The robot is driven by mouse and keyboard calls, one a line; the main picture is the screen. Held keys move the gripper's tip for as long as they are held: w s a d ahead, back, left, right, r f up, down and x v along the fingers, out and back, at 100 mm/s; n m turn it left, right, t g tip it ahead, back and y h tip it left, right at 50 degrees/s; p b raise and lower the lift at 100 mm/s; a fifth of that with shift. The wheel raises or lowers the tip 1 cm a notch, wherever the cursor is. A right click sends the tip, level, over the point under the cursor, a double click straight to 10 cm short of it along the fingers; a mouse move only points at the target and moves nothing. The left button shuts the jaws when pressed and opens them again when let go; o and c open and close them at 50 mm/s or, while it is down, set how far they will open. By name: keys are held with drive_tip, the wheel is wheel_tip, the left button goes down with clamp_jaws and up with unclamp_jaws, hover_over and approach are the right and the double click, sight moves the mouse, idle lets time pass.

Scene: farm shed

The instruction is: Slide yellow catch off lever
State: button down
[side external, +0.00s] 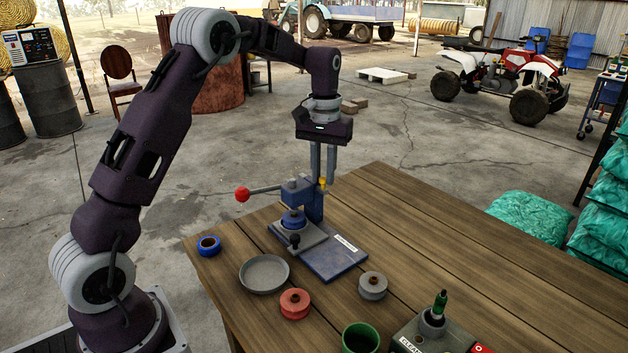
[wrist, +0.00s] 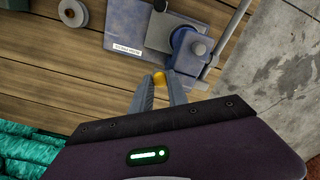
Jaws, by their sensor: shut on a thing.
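A blue lever press (side external: 312,203) stands upright on a blue base plate (side external: 337,261) on the wooden table. Its metal lever (side external: 266,189) sticks out to the left and ends in a red ball (side external: 242,194). The small yellow catch (side external: 323,182) is at the rear top of the press. My gripper (side external: 323,179) points straight down there, its fingertips shut on the yellow catch. In the wrist view the catch (wrist: 158,77) shows between the two fingertips, which hide part of it. The lever (wrist: 232,35) also shows there, right of the fingers.
A blue ring (side external: 209,245), a grey dish (side external: 264,274), a red spool (side external: 295,303) and a grey spool (side external: 372,285) lie around the press. The table's right rear is clear.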

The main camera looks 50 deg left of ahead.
drive_tip(key=d, duration=0.3)
idle(0.5)
idle(0.4)
drive_tip(key=shift+c, duration=1)
unclamp_jaws()
wheel_tip(320, 180, up, 8)
